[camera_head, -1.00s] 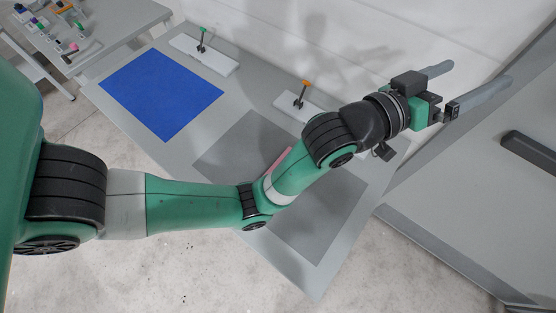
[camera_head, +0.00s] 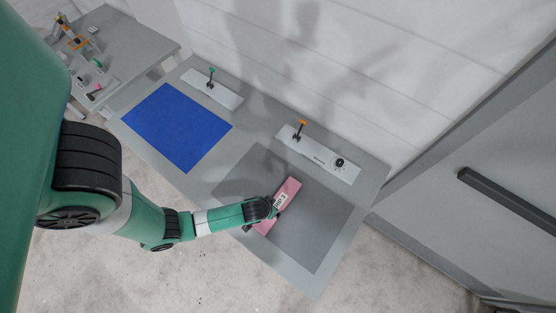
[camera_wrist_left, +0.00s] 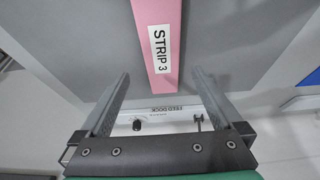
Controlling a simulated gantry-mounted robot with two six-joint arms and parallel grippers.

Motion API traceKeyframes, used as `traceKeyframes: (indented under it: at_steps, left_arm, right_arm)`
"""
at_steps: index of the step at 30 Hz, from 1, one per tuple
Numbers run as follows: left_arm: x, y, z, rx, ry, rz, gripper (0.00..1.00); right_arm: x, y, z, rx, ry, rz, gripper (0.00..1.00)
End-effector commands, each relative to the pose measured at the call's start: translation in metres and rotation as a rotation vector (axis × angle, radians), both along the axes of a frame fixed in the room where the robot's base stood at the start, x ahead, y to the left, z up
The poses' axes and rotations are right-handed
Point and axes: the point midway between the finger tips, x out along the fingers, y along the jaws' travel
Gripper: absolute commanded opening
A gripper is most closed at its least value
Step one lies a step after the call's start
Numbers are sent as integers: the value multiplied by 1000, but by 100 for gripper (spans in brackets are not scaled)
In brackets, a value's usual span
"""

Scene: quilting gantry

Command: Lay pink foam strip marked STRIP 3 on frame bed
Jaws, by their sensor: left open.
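The pink foam strip (camera_head: 290,187) lies on the dark grey mat (camera_head: 318,225) on the grey table. Its white label reads STRIP 3 in the left wrist view (camera_wrist_left: 160,48). My left gripper (camera_head: 262,221) is over the strip in the head view, mostly hidden by its own wrist. In the left wrist view the gripper (camera_wrist_left: 160,76) is open, one finger on each side of the strip's near end, with gaps to both. Whether the fingers are at the strip's height I cannot tell. No label shows which surface is the frame bed. My right gripper is not in view.
A white plate marked FEED DOCK (camera_wrist_left: 150,121), with an orange-topped lever and a black knob, sits behind the mat. A blue panel (camera_head: 178,127) lies to the left, with a second white plate (camera_head: 222,97) behind it. A side table (camera_head: 135,45) holds small items.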

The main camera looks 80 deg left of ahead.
Motion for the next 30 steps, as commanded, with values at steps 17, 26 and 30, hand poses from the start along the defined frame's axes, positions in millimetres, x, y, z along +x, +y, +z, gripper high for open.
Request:
traceKeyframes:
  at_steps: [17,26,30]
  left_arm:
    - [17,18,-68,0,1,1,100]
    - [24,25,-91,0,0,-1,100]
    - [24,24,-90,0,-1,-1,96]
  right_arm:
    - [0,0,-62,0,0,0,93]
    - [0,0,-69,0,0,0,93]
    - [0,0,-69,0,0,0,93]
